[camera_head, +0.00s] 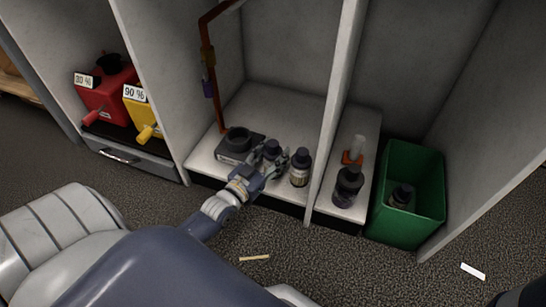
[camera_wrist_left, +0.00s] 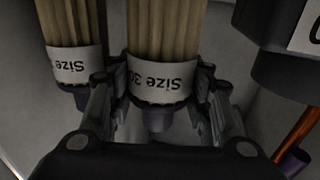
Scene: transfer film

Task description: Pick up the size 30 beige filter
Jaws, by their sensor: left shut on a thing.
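My left gripper (camera_head: 273,165) reaches into the middle bay and is shut on the size 30 beige filter (camera_head: 271,150). In the left wrist view the filter (camera_wrist_left: 166,30) has beige pleats, a white "Size 30" label seen upside down and a dark cap. The gripper's fingers (camera_wrist_left: 158,90) stand on both sides of it. I cannot tell whether the filter still touches the shelf. A second beige filter (camera_head: 300,168) stands just right of the gripper; in the left wrist view it (camera_wrist_left: 70,30) is at the left, its size number not readable. My right gripper is not in view.
A dark holder (camera_head: 238,143) stands left of the gripper, near a copper pipe (camera_head: 209,60). Past the right divider (camera_head: 337,100) are a dark filter (camera_head: 348,187), an orange-based white item (camera_head: 353,152) and a green bin (camera_head: 408,225). Red (camera_head: 105,95) and yellow (camera_head: 142,108) containers stand left.

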